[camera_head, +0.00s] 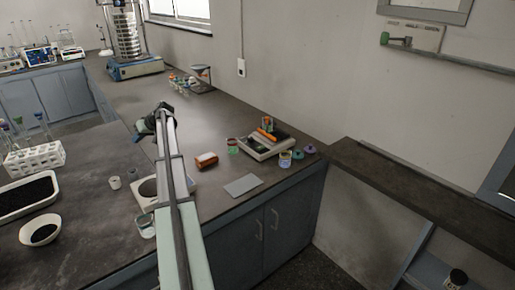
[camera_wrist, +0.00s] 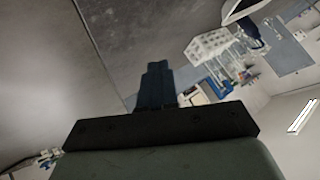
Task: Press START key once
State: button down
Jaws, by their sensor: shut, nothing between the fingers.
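The sieve shaker (camera_head: 124,38) stands on the counter at the back left in the head view. It has a blue base (camera_head: 136,68) under a stack of round metal sieves. The START key cannot be made out at this size. My gripper (camera_head: 148,122) is above the counter in the middle left of the head view, well in front of the shaker and apart from it. In the wrist view my gripper's dark fingers (camera_wrist: 156,84) are together with nothing between them. The shaker is not recognisable in the wrist view.
A white tube rack (camera_head: 35,157), a black-filled tray (camera_head: 24,194) and a white bowl (camera_head: 40,230) stand left of my arm. A balance (camera_head: 266,144) and small jars are on the right. Counter between my gripper and the shaker is mostly clear.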

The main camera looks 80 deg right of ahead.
jog(key=s+d+r+m, duration=0.1)
jog(key=s+d, duration=0.5)
jog(key=s, duration=0.6)
jog(key=s+d+m, duration=0.1)
jog(key=s+d, duration=0.5)
jog(key=s, duration=0.7)
jog(key=r+m+h, duration=0.1)
jog(key=r+m, duration=0.1)
send_over(263, 147)
jog(key=shift+d+f+g, duration=0.1)
jog(key=shift+d+g, duration=0.05)
jog(key=shift+g, duration=0.25)
jog(key=shift+f, duration=0.2)
jog(key=shift+f, duration=4.25)
